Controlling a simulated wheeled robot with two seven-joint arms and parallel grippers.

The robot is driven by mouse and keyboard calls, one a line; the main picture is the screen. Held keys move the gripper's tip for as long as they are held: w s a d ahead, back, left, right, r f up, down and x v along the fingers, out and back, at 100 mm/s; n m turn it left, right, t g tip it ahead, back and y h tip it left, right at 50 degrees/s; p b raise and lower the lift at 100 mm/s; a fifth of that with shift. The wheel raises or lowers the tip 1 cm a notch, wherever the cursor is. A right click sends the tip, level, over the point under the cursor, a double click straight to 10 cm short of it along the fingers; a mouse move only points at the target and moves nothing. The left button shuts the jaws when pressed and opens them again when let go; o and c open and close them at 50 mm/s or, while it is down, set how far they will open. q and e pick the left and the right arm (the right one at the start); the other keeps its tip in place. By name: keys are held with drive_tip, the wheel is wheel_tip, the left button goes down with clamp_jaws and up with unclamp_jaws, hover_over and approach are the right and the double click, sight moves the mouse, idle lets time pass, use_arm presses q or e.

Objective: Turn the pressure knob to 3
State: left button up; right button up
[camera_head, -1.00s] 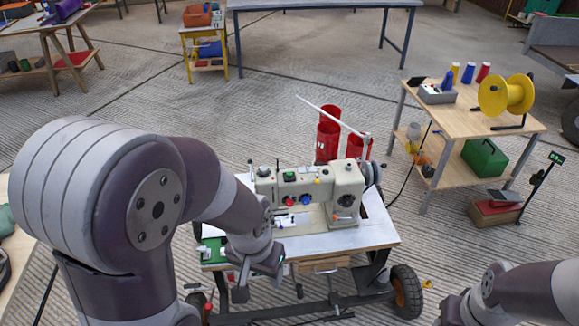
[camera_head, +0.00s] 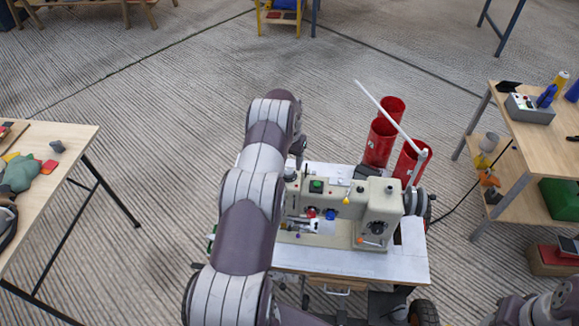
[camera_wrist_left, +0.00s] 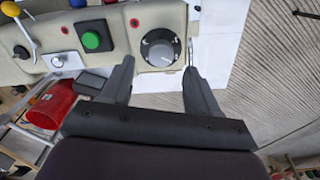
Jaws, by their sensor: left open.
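Only part of my right arm shows at bottom right.
Red cylinders (camera_head: 380,140) and a white rod (camera_head: 385,110) stand behind the machine. A wooden table (camera_head: 70,150) is at left and a shelf bench (camera_head: 545,140) at right.

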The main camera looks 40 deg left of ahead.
sight(289, 171)
use_arm(q)
drive_tip(key=f, duration=0.3)
drive_tip(key=shift+s+f, duration=0.1)
drive_tip(key=shift+s, duration=0.1)
drive_tip(key=shift+w+f, duration=0.15)
drive_tip(key=shift+f, duration=0.15)
drive_tip(key=shift+r, duration=0.1)
drive_tip(key=shift+c, duration=0.5)
drive_tip(key=c, duration=0.9)
drive_tip(key=shift+m+b, duration=0.4)
drive_tip(key=shift+b, duration=0.15)
drive_tip(key=shift+c, duration=0.2)
drive_tip(key=m+b, duration=0.4)
drive_tip(key=shift+f, duration=0.2)
drive_tip(key=m+b, duration=0.2)
drive_tip(key=m, duration=0.1)
drive_tip(key=shift+r+m, duration=0.1)
drive_tip(key=shift+m, duration=0.2)
drive_tip(key=shift+d+r+m+b, duration=0.1)
drive_tip(key=shift+m+b, duration=0.5)
drive_tip(key=shift+m, duration=1)
